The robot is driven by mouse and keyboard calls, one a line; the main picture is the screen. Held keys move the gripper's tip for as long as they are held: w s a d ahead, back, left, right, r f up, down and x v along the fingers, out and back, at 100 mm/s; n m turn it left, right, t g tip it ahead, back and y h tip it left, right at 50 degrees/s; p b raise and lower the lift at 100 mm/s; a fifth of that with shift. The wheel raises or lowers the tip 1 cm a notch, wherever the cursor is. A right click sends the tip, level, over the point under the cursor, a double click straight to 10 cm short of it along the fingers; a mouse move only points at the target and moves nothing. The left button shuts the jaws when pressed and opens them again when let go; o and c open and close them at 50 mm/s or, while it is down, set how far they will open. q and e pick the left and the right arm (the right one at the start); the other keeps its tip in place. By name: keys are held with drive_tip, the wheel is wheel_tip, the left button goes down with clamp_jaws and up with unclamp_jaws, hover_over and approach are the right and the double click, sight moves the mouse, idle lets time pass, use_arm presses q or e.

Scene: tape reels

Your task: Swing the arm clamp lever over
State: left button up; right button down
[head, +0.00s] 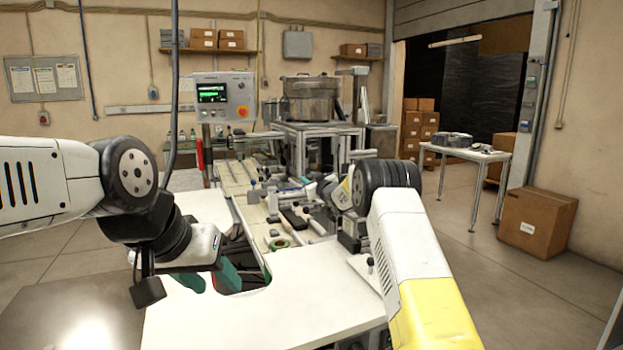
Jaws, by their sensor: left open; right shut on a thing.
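My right gripper (326,187) is over the right side of the tape machine (290,208), beside its metal fixtures. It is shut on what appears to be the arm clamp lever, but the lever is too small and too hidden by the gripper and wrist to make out. The lever's angle cannot be told. My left gripper (148,290) hangs low at the left, over the front-left edge of the white worktop (250,315). It is open, apart from the machine, and its fingers are partly hidden by the wrist.
A green-rimmed reel (280,243) lies near the machine's front. A control panel (222,97) stands behind left, and a large metal bowl (310,98) behind. A side table (465,152) and a cardboard box (536,221) are at the right. The worktop's front is clear.

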drive_tip(key=shift+s+a+f+n, duration=0.25)
drive_tip(key=shift+a+f+n, duration=0.3)
drive_tip(key=shift+n, duration=0.45)
drive_tip(key=shift+s+a+f, duration=0.2)
drive_tip(key=shift+a+f, duration=0.15)
drive_tip(key=shift+a, duration=0.1)
drive_tip(key=c, duration=1.1)
unclamp_jaws()
drive_tip(key=shift+c, duration=0.2)
drive_tip(key=shift+s+d+r, duration=0.1)
drive_tip(key=shift+s+d, duration=0.15)
drive_tip(key=shift+s, duration=0.25)
drive_tip(key=v, duration=0.6)
drive_tip(key=shift+s, duration=0.3)
